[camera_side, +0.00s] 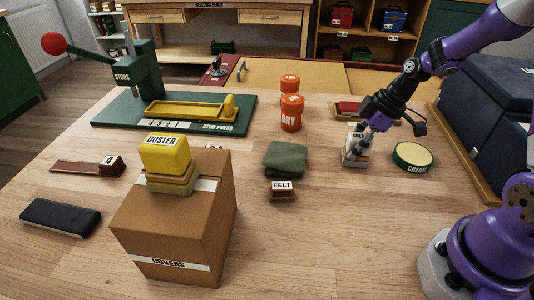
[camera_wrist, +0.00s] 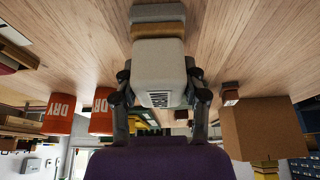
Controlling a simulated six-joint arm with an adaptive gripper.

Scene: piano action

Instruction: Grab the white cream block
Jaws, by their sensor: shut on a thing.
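The white cream block (camera_side: 354,153) has a pale body with a dark-lettered label, and tan and grey layers under it. It is at the right of the bench in the side view. My gripper (camera_side: 364,136) comes down on it from the upper right. In the wrist view the block (camera_wrist: 158,62) sits between my two fingers (camera_wrist: 159,84), one on each side, and they are shut on it. Its base is at or very near the bench top; I cannot tell whether it touches.
A round green-rimmed tin (camera_side: 413,156) lies just right of the block. A green cloth (camera_side: 285,159) and a felt block (camera_side: 282,191) are to the left. Orange tubs (camera_side: 291,113) stand behind. A cardboard box (camera_side: 180,220) bears a yellow duster (camera_side: 166,154).

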